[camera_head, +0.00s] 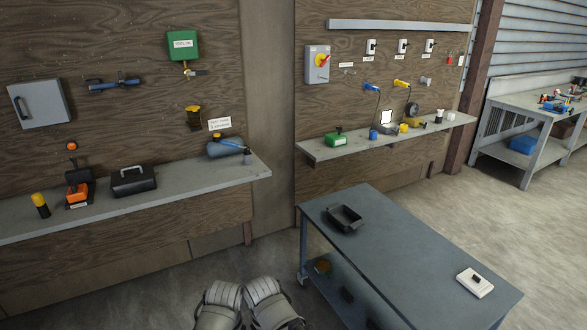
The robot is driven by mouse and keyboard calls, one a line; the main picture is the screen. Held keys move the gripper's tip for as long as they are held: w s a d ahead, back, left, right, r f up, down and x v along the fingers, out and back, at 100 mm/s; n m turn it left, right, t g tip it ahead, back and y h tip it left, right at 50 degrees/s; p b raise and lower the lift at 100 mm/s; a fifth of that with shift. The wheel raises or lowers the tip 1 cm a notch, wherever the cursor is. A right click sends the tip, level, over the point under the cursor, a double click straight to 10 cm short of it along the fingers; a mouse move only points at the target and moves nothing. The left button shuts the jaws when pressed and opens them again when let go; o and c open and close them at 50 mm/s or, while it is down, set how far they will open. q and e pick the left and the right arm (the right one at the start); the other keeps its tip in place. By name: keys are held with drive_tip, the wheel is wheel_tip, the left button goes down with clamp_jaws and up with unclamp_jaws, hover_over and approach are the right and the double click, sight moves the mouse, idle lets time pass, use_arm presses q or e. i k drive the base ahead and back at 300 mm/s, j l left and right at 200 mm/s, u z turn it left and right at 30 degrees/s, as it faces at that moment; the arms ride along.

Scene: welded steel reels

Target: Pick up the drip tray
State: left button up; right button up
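The drip tray appears to be the shallow dark open tray (345,218) with raised edges. It sits on top of the blue-grey wheeled table (400,245), near its far left corner. It looks empty. Two grey parts of my own arms show at the bottom edge, left of the table and apart from the tray. No fingertips of my left or right gripper show in this view.
A white box with a dark top piece (475,282) lies at the table's near right. The tabletop between is clear. Wall shelves stand behind, bearing a black case (133,181) and a blue cylinder (226,147). Open floor lies to the right.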

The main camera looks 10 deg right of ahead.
sight(346, 219)
drive_tip(key=i, duration=1.05)
drive_tip(key=i+z, duration=0.35)
drive_tip(key=i+j+z, duration=0.1)
drive_tip(key=i+z, duration=0.25)
drive_tip(key=i+l+z, duration=0.1)
drive_tip(key=i+z, duration=0.55)
